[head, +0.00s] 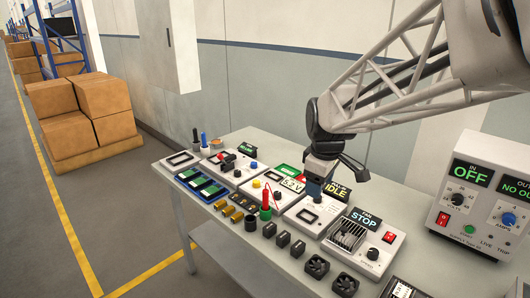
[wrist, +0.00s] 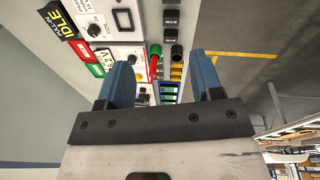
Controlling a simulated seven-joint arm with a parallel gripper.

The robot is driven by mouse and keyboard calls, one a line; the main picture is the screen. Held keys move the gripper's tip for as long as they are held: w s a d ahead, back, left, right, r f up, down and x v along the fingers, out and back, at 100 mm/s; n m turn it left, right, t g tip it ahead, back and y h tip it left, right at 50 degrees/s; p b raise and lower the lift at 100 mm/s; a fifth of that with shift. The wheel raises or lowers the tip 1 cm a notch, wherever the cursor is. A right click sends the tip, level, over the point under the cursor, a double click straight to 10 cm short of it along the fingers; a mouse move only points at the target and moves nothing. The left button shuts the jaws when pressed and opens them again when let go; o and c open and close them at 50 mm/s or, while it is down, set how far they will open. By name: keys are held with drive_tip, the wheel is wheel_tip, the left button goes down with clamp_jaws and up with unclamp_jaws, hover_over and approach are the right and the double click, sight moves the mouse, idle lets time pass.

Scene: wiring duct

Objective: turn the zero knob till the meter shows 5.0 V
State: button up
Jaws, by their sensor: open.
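The meter (head: 291,184) is a small white display with dark digits ending in V, on a white panel mid-table; it looks like 5.2 V, but the digits are small. It also shows at an angle in the wrist view (wrist: 104,56), partly readable. A black knob (head: 277,195) sits on the same panel, beside the display; I cannot read whether it is labelled zero. It appears to be the dark knob in the wrist view (wrist: 131,60). My gripper (head: 314,188) hangs above the table just right of the meter. Its blue fingers (wrist: 163,88) are apart with nothing held between them.
Black blocks, fans and brass parts line the front edge. A power supply (head: 482,195) stands far right.

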drive_tip(key=w+a+f+n, duration=0.2)
drive_tip(key=w+f+n, duration=0.1)
drive_tip(key=w, duration=0.4)
drive_tip(key=w+a+f+n, duration=0.2)
drive_tip(key=w+f+n, duration=0.1)
drive_tip(key=w, duration=0.5)
drive_tip(key=n+g, duration=0.1)
drive_tip(key=n, duration=0.6)
hover_over(277, 193)
drive_tip(key=f, duration=0.9)
drive_tip(key=shift+s+d+f, duration=0.15)
drive_tip(key=shift+s+f, duration=0.1)
drive_tip(key=shift+f, duration=0.1)
drive_tip(key=shift+f, duration=0.1)
drive_tip(key=shift+w+f, duration=0.15)
drive_tip(key=shift+f, duration=3.65)
drive_tip(key=c, duration=0.9)
